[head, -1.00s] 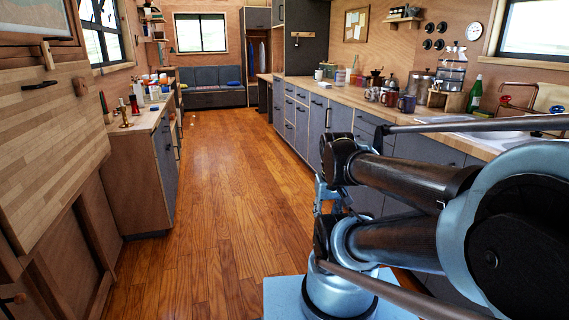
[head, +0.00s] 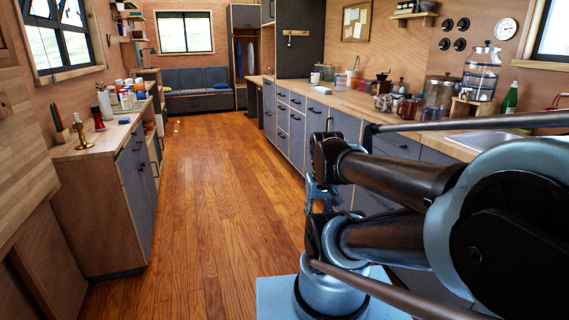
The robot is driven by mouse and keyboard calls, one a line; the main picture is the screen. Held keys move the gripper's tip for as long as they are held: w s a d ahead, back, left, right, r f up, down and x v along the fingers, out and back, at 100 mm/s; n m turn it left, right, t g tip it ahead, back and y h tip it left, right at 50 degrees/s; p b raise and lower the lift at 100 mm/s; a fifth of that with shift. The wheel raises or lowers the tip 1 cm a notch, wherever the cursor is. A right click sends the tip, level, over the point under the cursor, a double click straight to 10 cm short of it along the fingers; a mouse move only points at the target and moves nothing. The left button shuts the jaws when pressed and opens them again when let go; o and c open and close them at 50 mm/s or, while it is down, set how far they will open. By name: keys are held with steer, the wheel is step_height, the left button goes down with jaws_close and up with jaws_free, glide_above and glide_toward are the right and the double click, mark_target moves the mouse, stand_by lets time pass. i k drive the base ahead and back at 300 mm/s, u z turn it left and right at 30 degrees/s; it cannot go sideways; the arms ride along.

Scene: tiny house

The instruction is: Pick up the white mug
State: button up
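A small pale mug (head: 315,78), which looks like the white mug, stands far off on the long wooden counter (head: 345,97) at the right. It is too small here to make out its handle. My arm fills the right foreground, well short of it. A small metallic part, perhaps my gripper (head: 318,192), shows between the dark arm joints. Its fingers are not clear, and I cannot see whether it is open or shut or holds anything.
Dark red mugs (head: 405,109), a glass jar (head: 438,97) and a green bottle (head: 510,97) stand nearer on the right counter. A left counter (head: 95,140) holds bottles and jars.

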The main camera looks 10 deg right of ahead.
mark_target(386, 101)
steer(key=z, duration=0.3)
steer(key=i, duration=1.15)
steer(key=z, duration=0.6)
steer(key=i, duration=0.55)
steer(key=z, duration=0.15)
